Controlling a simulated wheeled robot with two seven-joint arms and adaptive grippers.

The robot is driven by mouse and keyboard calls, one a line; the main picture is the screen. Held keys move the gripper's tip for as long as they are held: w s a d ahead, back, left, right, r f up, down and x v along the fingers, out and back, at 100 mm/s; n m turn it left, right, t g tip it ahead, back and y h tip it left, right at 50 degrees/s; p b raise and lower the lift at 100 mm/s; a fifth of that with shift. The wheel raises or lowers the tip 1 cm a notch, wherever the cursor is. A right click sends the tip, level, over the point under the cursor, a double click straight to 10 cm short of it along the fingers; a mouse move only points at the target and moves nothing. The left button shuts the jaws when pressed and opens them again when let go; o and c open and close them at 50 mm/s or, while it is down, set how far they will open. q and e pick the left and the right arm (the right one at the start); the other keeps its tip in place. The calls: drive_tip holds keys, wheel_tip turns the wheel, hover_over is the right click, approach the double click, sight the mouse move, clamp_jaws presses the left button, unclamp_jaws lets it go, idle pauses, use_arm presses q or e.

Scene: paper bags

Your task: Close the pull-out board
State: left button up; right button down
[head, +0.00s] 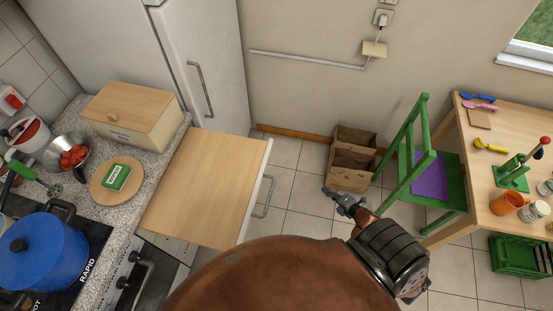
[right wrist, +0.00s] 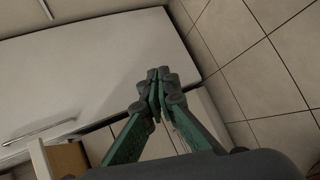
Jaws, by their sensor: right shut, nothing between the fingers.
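The pull-out board (head: 205,185) is a light wooden panel that sticks out from the counter, with a white front edge and a metal handle (head: 265,197). In the right wrist view, a piece of wood with a white edge (right wrist: 65,158), probably the board, shows at the lower left. My right gripper (head: 331,193) is to the right of the board's front, apart from it, over the tiled floor. Its green fingers (right wrist: 157,82) are together and empty in the right wrist view. My left gripper is not in view. My own arm hides the area below the board.
The counter (head: 150,155) holds a bread box (head: 130,115), a bowl of red items (head: 70,155) and a blue pot (head: 45,255). A fridge (head: 205,60) stands behind. Paper bags (head: 352,165), a green chair (head: 445,190) and a table (head: 480,130) are right. Floor between is clear.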

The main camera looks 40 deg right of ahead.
drive_tip(key=w+a+r+n+t+y+b, duration=0.1)
drive_tip(key=w+r+n+t+y+b, duration=0.35)
drive_tip(key=r+n, duration=0.85)
drive_tip(key=w+a+r+n+g+y, duration=0.2)
drive_tip(key=a+r+n+g+y, duration=0.35)
drive_tip(key=r+n, duration=0.7)
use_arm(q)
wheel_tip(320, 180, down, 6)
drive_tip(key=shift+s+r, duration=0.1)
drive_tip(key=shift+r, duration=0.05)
use_arm(e)
drive_tip(key=w+a+t+y, duration=0.1)
drive_tip(key=w+a+t, duration=0.1)
drive_tip(key=w+a, duration=0.8)
drive_tip(key=shift+a+r+m+y, duration=0.3)
drive_tip(key=shift+m, duration=0.05)
drive_tip(key=shift+w, duration=0.15)
